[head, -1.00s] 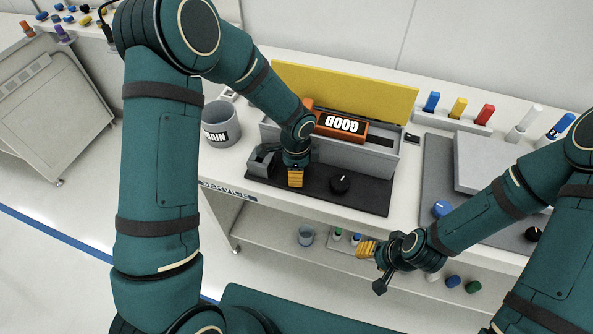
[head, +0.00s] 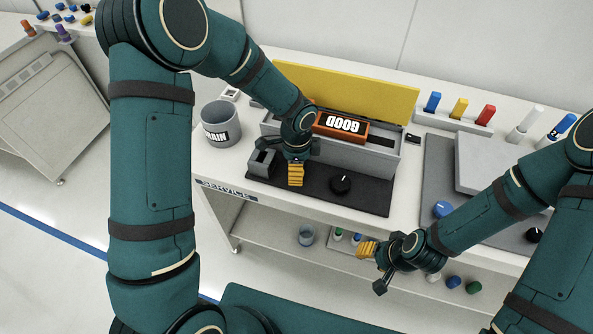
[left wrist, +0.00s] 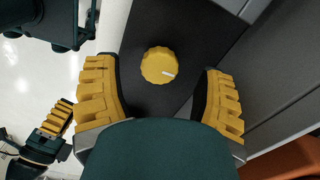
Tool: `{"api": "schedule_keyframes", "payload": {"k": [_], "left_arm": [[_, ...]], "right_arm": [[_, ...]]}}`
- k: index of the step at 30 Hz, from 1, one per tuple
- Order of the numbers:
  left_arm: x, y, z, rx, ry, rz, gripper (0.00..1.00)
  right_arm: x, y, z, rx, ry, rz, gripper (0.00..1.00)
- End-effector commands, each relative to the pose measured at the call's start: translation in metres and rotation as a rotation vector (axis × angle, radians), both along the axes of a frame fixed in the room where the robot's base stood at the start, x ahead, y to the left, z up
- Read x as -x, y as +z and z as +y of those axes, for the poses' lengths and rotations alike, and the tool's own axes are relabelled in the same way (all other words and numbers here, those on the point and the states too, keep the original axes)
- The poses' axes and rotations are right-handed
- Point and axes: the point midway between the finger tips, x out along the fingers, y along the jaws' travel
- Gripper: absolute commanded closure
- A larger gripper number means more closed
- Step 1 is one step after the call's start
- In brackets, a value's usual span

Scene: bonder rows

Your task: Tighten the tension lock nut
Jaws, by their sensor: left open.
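A round yellow knob (left wrist: 158,65) with a white mark, apparently the tension lock nut, sits on a dark plate (left wrist: 185,30) in the left wrist view. My left gripper (left wrist: 160,95) is open, its yellow-padded fingers on either side of the knob and apart from it. In the head view my left gripper (head: 296,174) hangs over the left part of the dark plate (head: 365,195) and hides the yellow knob. A black knob (head: 340,183) with a white mark stands to its right. My right gripper (head: 374,268) is open and empty before the bench front.
A small grey block (head: 262,163) is left of my gripper. A grey bin (head: 220,125) stands further left.

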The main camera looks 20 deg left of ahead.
Motion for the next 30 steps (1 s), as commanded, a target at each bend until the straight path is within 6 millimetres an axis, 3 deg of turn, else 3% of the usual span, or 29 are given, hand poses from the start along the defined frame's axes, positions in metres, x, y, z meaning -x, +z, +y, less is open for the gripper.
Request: {"api": "schedule_keyframes", "payload": {"k": [6,13,19,30], "left_arm": [[-0.001,0.047,0.001,0.001,0.003,-0.004,0.30],[0.000,0.083,0.001,0.000,0.003,-0.001,0.30],[0.000,0.094,0.001,-0.001,0.001,0.001,0.30],[0.001,0.095,0.001,-0.001,0.001,0.002,0.30]], "right_arm": [[0.000,0.000,0.000,0.000,0.000,0.000,0.53],[0.000,0.000,0.000,0.000,0.000,0.000,0.53],[0.000,0.000,0.000,0.000,0.000,0.000,0.53],[0.000,0.000,0.000,0.000,0.000,0.000,0.53]]}}
